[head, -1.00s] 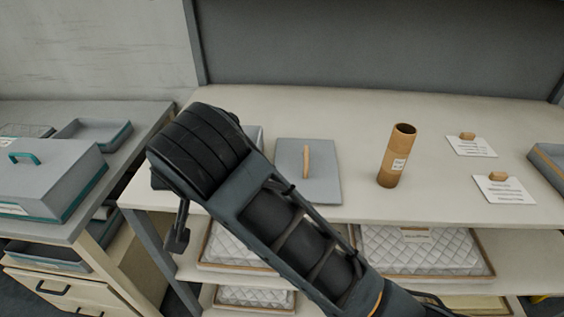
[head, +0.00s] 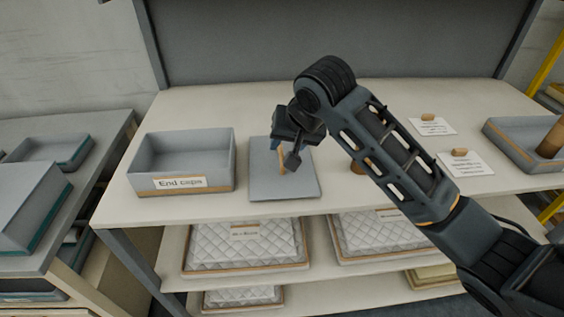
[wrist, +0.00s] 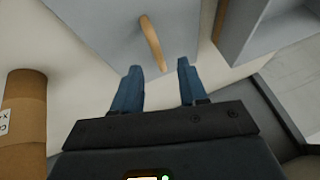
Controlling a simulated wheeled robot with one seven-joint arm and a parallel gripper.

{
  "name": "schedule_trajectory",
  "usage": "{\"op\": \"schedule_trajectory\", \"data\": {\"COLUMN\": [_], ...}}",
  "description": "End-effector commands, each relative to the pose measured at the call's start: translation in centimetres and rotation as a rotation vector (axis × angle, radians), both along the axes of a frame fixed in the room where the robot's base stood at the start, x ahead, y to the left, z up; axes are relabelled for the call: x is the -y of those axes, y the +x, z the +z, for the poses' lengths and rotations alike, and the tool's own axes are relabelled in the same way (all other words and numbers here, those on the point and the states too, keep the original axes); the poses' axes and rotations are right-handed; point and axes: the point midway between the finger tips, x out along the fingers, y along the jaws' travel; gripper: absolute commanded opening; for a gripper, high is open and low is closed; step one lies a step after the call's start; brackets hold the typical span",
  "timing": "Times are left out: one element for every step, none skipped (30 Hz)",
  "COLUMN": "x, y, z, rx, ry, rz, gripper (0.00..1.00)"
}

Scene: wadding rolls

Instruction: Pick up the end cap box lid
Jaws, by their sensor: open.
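The end cap box lid (head: 262,181) is a flat grey panel with an upright wooden handle, lying on the bench just right of the open grey box (head: 147,186) labelled "End caps". My gripper (head: 287,160) is over the lid near its handle, partly covering it. In the wrist view, the blue fingers of my gripper (wrist: 160,84) are apart with nothing between them. The wooden handle (wrist: 152,42) of the lid (wrist: 95,22) shows just beyond the fingertips.
A brown cardboard tube (wrist: 24,110) stands close beside my gripper, mostly hidden behind my arm in the head view. White cards (head: 466,164) with wooden blocks and a grey tray (head: 508,148) are to the right. Quilted packs (head: 250,249) lie on the shelf below.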

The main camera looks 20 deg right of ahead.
Motion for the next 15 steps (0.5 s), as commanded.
{"op": "schedule_trajectory", "data": {"x": [0.2, 0.2, 0.3, 0.3, 0.4, 0.2, 0.2, 0.2, 0.2, 0.1, 0.1, 0.1, 0.1, 0.1, 0.1], "y": [0.3, 0.5, 0.8, 1.1, 1.3, 1.6, 1.8, 2.0, 2.1, 2.2, 2.3, 2.3, 2.4, 2.4, 2.4], "z": [-0.4, -0.8, -1.3, -1.7, -2.1, -2.6, -2.9, -3.2, -3.5, -3.6, -3.8, -3.9, -3.9, -3.9, -3.9], "rx": [-0.004, -0.003, -0.004, -0.002, -0.003, -0.002, -0.002, -0.001, -0.001, -0.001, -0.001, 0.0, 0.0, 0.001, 0.001], "ry": [-0.002, -0.003, -0.003, -0.003, -0.004, -0.004, -0.003, -0.003, -0.002, -0.002, -0.002, -0.001, -0.001, 0.0, 0.0], "rz": [-0.002, -0.002, -0.002, -0.002, -0.002, -0.001, -0.002, -0.001, -0.001, -0.001, -0.001, -0.001, -0.001, 0.0, 0.0], "gripper": [0.43, 0.43, 0.43, 0.43, 0.43, 0.43, 0.43, 0.43, 0.43, 0.43, 0.43, 0.43, 0.43, 0.43, 0.43]}}
